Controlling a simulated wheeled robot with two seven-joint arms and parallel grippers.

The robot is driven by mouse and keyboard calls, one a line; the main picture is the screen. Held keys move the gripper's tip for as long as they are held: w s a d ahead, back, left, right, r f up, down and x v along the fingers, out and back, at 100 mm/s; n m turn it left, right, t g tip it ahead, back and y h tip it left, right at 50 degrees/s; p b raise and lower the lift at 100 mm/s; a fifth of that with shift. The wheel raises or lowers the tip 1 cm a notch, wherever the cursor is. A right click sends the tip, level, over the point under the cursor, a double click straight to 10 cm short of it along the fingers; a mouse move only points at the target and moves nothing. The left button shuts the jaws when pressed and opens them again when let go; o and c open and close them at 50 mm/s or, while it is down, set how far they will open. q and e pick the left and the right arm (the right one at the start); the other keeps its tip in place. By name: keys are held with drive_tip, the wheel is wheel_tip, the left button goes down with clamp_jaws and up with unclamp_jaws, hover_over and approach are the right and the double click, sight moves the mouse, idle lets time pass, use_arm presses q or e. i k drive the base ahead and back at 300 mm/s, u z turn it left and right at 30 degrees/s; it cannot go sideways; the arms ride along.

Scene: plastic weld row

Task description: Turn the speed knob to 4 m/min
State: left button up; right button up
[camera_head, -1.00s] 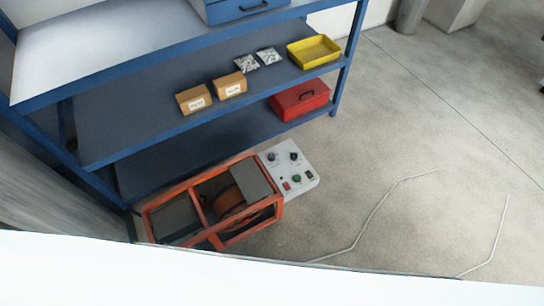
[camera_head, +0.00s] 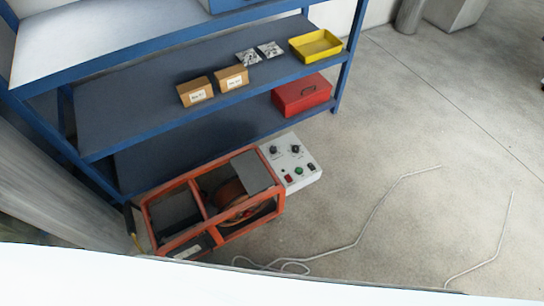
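A light grey control panel (camera_head: 297,172) is fixed to the right end of an orange-framed machine (camera_head: 215,208) on the floor. Two dark round knobs show on its upper part: a left knob (camera_head: 274,149) and a right knob (camera_head: 295,149). I cannot tell which is the speed knob, and its scale is too small to read. Below them are a red switch (camera_head: 288,178), a green button (camera_head: 299,170) and a dark button (camera_head: 311,167). Neither of my grippers shows in the head view.
A blue shelf (camera_head: 180,124) stands behind the machine, holding two cardboard boxes, a yellow tray (camera_head: 315,46) and a red toolbox (camera_head: 302,95). A white cable (camera_head: 370,215) lies on the floor. The floor at right is otherwise open. A white surface covers the bottom edge.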

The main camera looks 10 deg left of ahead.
sight(273, 150)
drive_tip(key=k, duration=0.35)
drive_tip(key=z, duration=1.05)
drive_tip(key=i, duration=3.4)
